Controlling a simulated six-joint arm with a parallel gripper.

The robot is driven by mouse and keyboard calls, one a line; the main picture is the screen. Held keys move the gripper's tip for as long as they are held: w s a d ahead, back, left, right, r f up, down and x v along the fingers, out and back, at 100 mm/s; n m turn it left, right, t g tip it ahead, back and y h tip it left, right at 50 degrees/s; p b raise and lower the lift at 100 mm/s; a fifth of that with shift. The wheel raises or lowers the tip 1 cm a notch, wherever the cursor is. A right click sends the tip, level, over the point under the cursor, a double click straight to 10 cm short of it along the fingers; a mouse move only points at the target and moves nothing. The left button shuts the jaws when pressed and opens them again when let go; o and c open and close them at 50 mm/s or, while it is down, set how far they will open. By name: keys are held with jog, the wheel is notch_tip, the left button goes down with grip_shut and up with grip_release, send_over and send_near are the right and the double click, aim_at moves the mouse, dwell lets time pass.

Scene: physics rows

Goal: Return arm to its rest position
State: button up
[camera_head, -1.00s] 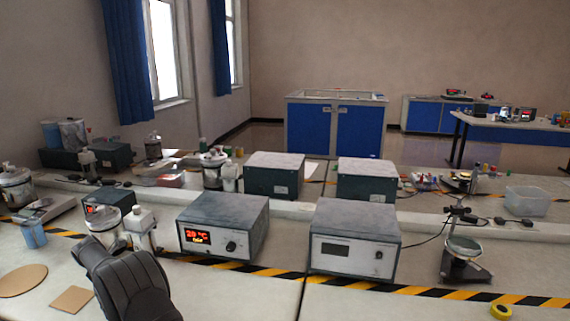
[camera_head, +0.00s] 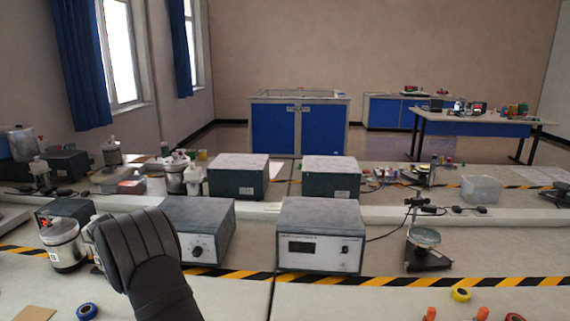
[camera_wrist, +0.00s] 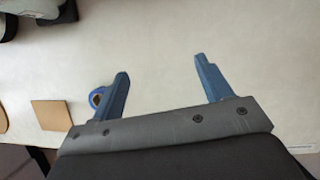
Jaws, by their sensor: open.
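My gripper (camera_wrist: 162,70) shows in the wrist view with its two blue fingers wide apart and nothing between them. It hangs over the pale bench top (camera_wrist: 240,95). In the head view my dark arm (camera_head: 150,262) rises from the lower left, in front of the left grey instrument box (camera_head: 203,215), and hides part of it. The fingertips cannot be made out there. A blue ring (camera_head: 87,312) lies on the bench at the lower left; in the wrist view it shows beside the left finger (camera_wrist: 96,98), partly covered by it.
A second instrument box (camera_head: 319,235) stands right of my arm. A stand with a dish (camera_head: 426,240) is further right. A yellow ring (camera_head: 461,294) and orange-topped items lie at the front right. The front middle bench is clear.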

jog(key=w+d+m+h, duration=0.15)
jog(key=w+d, duration=0.35)
jog(key=d, duration=0.8)
jog(key=w+d+m+h, duration=0.1)
jog(key=w+d+m, duration=0.35)
jog(key=d, duration=0.85)
jog(key=s+d+m+g+h, duration=0.1)
jog(key=d+m, duration=0.3)
jog(key=d, duration=2.6)
jog(key=shift+s+d+r, duration=0.35)
jog(key=shift+d, duration=0.05)
